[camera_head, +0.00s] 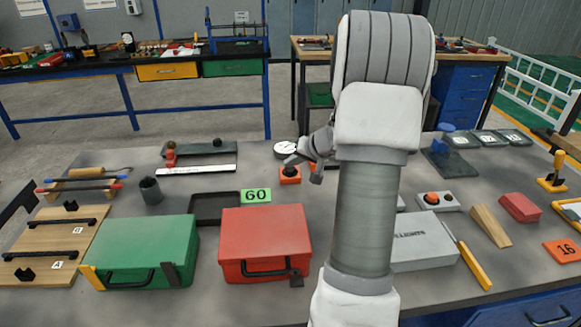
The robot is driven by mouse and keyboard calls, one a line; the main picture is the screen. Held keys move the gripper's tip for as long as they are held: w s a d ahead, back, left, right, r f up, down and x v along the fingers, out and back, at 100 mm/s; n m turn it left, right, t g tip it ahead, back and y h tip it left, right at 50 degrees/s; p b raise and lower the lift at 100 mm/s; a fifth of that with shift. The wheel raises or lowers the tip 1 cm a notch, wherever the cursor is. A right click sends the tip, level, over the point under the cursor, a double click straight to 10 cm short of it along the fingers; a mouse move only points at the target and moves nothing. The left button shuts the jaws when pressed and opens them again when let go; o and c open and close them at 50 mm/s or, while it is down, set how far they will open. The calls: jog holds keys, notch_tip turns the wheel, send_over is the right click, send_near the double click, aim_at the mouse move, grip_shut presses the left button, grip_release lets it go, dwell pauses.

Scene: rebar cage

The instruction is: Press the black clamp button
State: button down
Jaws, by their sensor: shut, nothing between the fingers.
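A small orange block (290,179) with a dark top, possibly the black clamp button, sits on the grey table near the middle, just left of my arm. My gripper (291,162) is shut and empty, and reaches down and left over this block. Its fingertips are at or just above the dark top. I cannot tell whether they touch it. My gripper hides part of the top.
A round white dial (286,149) lies just behind the block. A green "60" sign (256,195), a dark tray (213,209), a red case (265,244) and a green case (146,250) lie front left. A red-button box (447,205) stands right of my arm.

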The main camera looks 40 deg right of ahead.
aim_at(293, 170)
jog(key=shift+f, duration=0.15)
jog(key=shift+f+b, duration=0.35)
jog(key=shift+b, duration=0.45)
jog(key=shift+r, duration=0.5)
jog(key=shift+r+p, duration=1.5)
jog(key=shift+r, duration=1.5)
jog(key=shift+s+f, duration=0.1)
